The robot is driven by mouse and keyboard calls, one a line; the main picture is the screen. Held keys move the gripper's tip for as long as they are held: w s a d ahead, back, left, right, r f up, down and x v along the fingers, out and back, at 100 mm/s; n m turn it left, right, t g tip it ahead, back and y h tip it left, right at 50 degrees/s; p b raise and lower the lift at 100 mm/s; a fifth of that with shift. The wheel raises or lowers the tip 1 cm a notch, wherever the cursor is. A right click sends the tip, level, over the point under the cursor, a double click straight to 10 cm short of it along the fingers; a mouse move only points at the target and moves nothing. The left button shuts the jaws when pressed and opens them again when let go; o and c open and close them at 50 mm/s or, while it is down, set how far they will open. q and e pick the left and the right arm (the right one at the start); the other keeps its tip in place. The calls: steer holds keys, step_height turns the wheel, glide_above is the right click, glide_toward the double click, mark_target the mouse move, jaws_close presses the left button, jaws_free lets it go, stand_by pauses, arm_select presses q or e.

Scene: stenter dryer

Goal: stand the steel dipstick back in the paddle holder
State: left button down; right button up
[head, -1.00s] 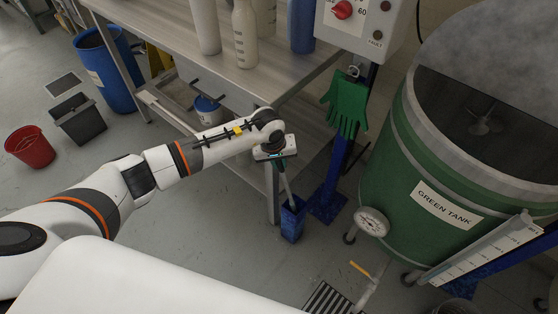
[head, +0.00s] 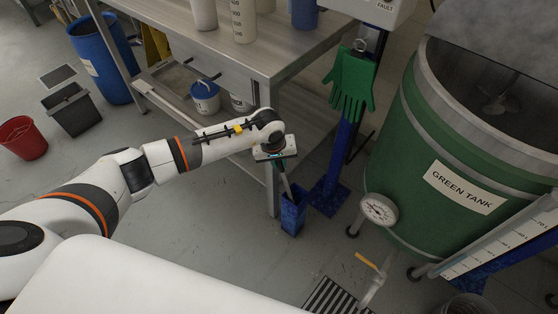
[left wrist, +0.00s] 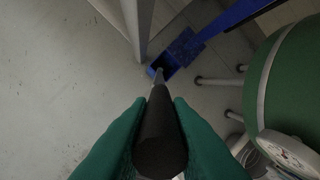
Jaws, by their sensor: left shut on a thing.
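My left gripper (head: 277,160) is shut on the steel dipstick (head: 287,184) above the floor beside the bench leg. In the left wrist view, its two green fingers (left wrist: 160,118) close on both sides of the dipstick's dark round handle (left wrist: 160,145). The thin rod runs down, slightly tilted, to the mouth of the blue paddle holder (head: 293,216). The holder also shows in the left wrist view (left wrist: 172,67), where the rod's far end overlaps its opening. I cannot tell how deep the tip is. My right gripper is not in view.
The steel bench (head: 262,57) stands behind my left gripper, its leg close to the holder. A blue post (head: 335,170) with a green glove (head: 352,85) is just right. The green tank (head: 420,150) with a dial gauge (head: 378,209) stands further right. Floor in front is mostly clear.

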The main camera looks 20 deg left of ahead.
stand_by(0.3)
arm_select(q)
steer(key=c, duration=1.3)
jaws_free()
steer(key=shift+o, duration=0.2)
steer(key=p+v, duration=0.8)
steer(key=v, duration=0.3)
steer(key=shift+r+p, duration=0.4)
steer(key=shift+r, duration=0.05)
steer(key=shift+s, duration=0.1)
